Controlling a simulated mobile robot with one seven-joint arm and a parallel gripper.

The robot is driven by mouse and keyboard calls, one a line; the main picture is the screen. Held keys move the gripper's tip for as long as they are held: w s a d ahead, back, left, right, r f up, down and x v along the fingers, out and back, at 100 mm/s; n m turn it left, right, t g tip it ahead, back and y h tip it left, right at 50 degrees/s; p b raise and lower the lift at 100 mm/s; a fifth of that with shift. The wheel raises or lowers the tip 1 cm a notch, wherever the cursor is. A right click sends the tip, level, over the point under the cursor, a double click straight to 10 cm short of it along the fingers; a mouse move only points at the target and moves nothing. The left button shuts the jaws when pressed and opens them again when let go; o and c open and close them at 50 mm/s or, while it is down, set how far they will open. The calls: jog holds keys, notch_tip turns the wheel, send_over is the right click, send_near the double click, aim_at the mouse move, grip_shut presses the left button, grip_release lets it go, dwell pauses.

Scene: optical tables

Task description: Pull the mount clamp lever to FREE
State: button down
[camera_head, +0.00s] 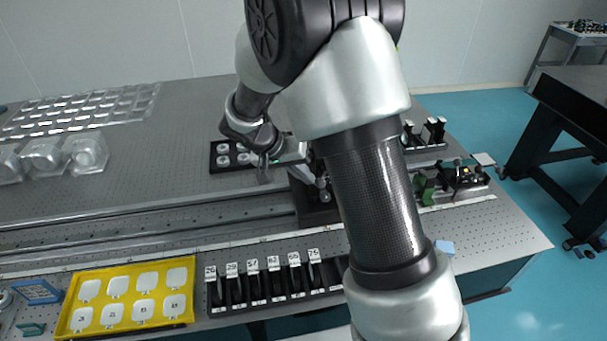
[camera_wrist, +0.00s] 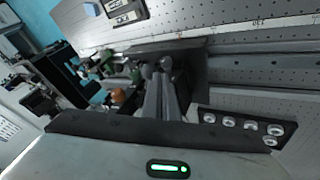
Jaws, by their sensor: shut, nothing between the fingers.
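My gripper (camera_head: 311,178) reaches in from the left to a dark mount (camera_head: 316,213) on the rail, partly hidden behind my arm. In the wrist view my gripper (camera_wrist: 161,84) shows two grey fingers lying together, shut and empty. Their tips are close to small round dark knobs (camera_wrist: 166,63) beside the dark mount (camera_wrist: 190,60). I cannot tell whether the fingers touch them. The clamp lever cannot be told apart clearly from these knobs, and no FREE marking is readable.
A row of numbered black holders (camera_head: 265,285) and a yellow tray (camera_head: 125,325) stand at the front. A black tray with round parts (camera_head: 220,170) lies behind the rail. Green and black optics (camera_head: 427,188) stand at right. Clear plastic boxes (camera_head: 45,157) are at left.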

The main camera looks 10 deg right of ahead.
jog(key=shift+s+d+n+b, duration=0.1)
jog(key=shift+s+n+b, duration=0.15)
jog(key=shift+b, duration=0.4)
jog(key=shift+s+d+f+n+t+b, duration=0.1)
jog(key=shift+s+d+n+t+b, duration=0.25)
jog(key=shift+n+b, duration=0.3)
jog(key=d+n+t+y+b, duration=0.1)
jog(key=n, duration=0.1)
jog(key=s+d+n+t+y+b, duration=0.1)
jog(key=n+b, duration=0.1)
jog(key=s+d+n+t+y+b, duration=0.1)
jog(key=n, duration=0.1)
jog(key=shift+d+n+b, duration=0.3)
jog(key=shift+d+b, duration=0.1)
jog(key=shift+w, duration=0.1)
